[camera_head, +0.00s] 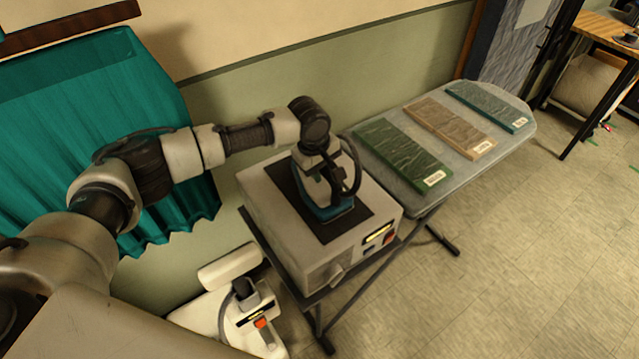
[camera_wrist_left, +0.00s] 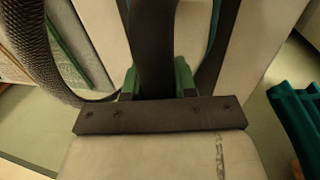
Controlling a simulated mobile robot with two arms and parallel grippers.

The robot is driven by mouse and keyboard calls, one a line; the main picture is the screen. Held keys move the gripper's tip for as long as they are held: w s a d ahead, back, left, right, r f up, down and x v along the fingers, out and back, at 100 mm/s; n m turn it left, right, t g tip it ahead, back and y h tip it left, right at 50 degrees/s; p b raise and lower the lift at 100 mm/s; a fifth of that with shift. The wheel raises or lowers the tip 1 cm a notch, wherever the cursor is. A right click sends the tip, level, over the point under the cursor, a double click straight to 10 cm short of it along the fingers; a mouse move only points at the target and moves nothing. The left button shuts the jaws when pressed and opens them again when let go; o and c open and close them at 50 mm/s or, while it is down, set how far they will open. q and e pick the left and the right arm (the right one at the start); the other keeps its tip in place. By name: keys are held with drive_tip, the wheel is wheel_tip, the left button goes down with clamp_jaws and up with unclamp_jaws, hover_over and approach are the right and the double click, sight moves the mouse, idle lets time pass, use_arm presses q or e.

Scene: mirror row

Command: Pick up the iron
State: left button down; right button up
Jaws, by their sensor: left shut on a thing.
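The iron (camera_head: 333,211), with a teal body and a dark handle, sits on the dark mat (camera_head: 352,229) on top of a boxy grey station (camera_head: 268,205). My left gripper (camera_head: 325,178) comes down on it from above and is shut on its handle. In the left wrist view, the green fingers of the gripper (camera_wrist_left: 158,80) close on both sides of the black handle (camera_wrist_left: 155,35). A dark cord loops beside the iron. The iron appears to rest on the mat; any gap beneath it is hard to see. My right gripper is not in view.
The station stands at the near end of an ironing board (camera_head: 450,170) holding green, brown and teal folded cloths. A teal curtain (camera_head: 110,110) hangs left. A white unit with an orange part (camera_head: 235,300) is below. Open floor (camera_head: 530,240) lies right; a wooden table (camera_head: 605,28) stands far right.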

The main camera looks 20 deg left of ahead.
use_arm(q)
drive_tip(key=shift+w+r, duration=0.15)
drive_tip(key=shift+r, duration=0.1)
